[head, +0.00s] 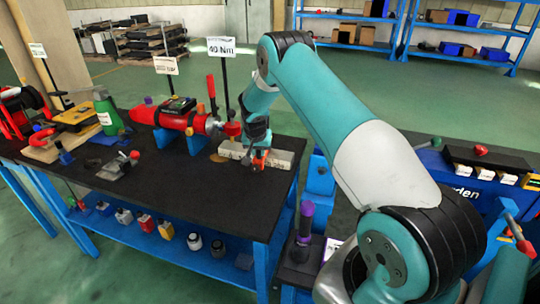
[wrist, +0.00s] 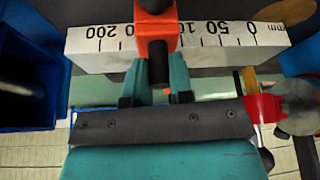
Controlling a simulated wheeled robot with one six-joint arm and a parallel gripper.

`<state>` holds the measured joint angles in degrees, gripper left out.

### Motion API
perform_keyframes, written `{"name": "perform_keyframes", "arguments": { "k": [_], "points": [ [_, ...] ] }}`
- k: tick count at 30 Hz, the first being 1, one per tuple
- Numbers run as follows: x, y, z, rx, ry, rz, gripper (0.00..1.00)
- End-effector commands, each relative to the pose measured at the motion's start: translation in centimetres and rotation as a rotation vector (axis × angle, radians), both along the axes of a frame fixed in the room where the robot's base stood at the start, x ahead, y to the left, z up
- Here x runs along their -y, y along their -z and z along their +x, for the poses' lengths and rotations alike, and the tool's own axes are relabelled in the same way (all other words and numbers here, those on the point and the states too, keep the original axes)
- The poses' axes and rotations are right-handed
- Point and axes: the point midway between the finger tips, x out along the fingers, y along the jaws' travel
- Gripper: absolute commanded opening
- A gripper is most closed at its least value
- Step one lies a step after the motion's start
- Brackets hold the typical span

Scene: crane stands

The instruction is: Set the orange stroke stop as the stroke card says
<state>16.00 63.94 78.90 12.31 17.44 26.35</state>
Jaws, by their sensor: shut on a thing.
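The orange stroke stop (wrist: 155,35) sits across a pale ruler bar (wrist: 95,45) in the wrist view. The bar's printed mm scale reads upside down, with 0 at the right and 200 at the left. The stop covers the scale between the 200 label and the partly hidden label left of 50. My gripper (wrist: 154,82) is shut on the stop's near part, teal fingers on both sides. In the head view, the stop (head: 258,158) is on the bar (head: 284,158) near the bench's right end. Of the upright cards, one (head: 221,46) reads 40 Nm; I cannot identify the stroke card.
A red cylinder (head: 172,117) on blue supports stands left of the bar, with a red lever (head: 211,88) close by. A brown disc (head: 217,158) lies by the bar's left end. The black bench top (head: 200,195) is clear in front. Blue bins (wrist: 28,85) are at left in the wrist view.

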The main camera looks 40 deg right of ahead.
Motion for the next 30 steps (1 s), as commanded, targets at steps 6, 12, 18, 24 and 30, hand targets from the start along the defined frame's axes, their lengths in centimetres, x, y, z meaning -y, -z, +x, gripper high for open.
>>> {"name": "perform_keyframes", "arguments": {
  "k": [6, 12, 18, 24, 30],
  "points": [
    [-0.5, 0.0, 0.5, 0.002, 0.003, 0.000, 0.00],
    [-0.4, -0.1, 0.4, 0.001, 0.003, 0.001, 0.00],
    [-0.3, 0.0, 0.3, 0.000, 0.004, 0.000, 0.46],
    [-0.4, -0.1, 0.3, 0.000, 0.004, 0.000, 0.46],
    [-1.1, -2.1, -0.1, 0.004, 0.002, -0.001, 0.46]
  ]
}}
